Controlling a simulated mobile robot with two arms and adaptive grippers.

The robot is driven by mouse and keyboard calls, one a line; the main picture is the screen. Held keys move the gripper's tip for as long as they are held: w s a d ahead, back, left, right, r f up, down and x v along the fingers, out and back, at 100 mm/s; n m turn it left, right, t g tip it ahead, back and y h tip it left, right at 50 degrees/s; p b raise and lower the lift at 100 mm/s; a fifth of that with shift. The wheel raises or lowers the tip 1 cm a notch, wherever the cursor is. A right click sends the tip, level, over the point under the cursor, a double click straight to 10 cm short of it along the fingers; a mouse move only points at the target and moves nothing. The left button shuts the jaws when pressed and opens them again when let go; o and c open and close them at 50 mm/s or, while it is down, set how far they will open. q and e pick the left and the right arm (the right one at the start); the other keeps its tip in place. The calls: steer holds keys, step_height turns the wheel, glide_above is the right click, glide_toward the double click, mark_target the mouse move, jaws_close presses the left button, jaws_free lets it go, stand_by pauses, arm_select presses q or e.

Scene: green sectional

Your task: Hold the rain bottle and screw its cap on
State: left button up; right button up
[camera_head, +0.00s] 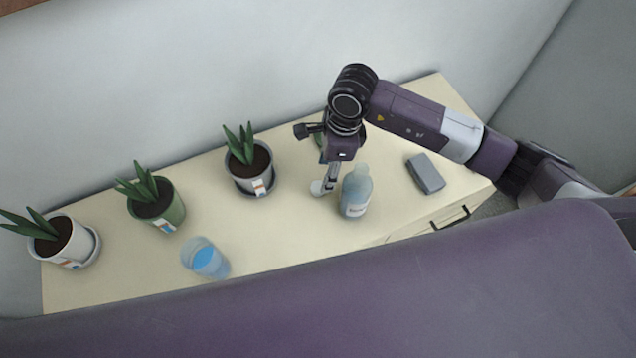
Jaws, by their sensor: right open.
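The rain bottle (356,193), a pale translucent blue bottle with a light label, stands upright on the cream cabinet top, right of centre. My right gripper (326,185) points down just to the left of the bottle, with its fingers low near the cabinet top. It is open, and I see nothing held in it. From this view I cannot tell whether the fingers touch the bottle. I cannot make out a separate cap. My left gripper is not in view.
A grey box (425,173) lies right of the bottle on the cabinet top (290,232). Potted plants (250,166), (156,203), (66,241) stand along the back left. A wall rises behind.

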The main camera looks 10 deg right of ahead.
mark_target(318, 186)
steer(key=shift+f, duration=0.35)
steer(key=shift+w+a+f+p, duration=0.1)
steer(key=shift+f+p, duration=0.1)
steer(key=shift+f, duration=0.3)
steer(key=shift+w+a+f+p, duration=0.1)
steer(key=shift+f+p, duration=0.1)
steer(key=shift+f, duration=0.3)
steer(key=f+p, duration=0.1)
steer(key=a+f+p, duration=0.1)
steer(key=f, duration=0.1)
steer(key=shift+w+f+p, duration=0.15)
steer(key=shift+f+p, duration=0.15)
steer(key=shift+p, duration=0.05)
steer(key=shift+f, duration=0.7)
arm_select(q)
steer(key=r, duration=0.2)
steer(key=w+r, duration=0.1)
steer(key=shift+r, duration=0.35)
arm_select(e)
steer(key=shift+w, duration=0.1)
steer(key=shift+c, duration=0.7)
steer(key=c, duration=0.6)
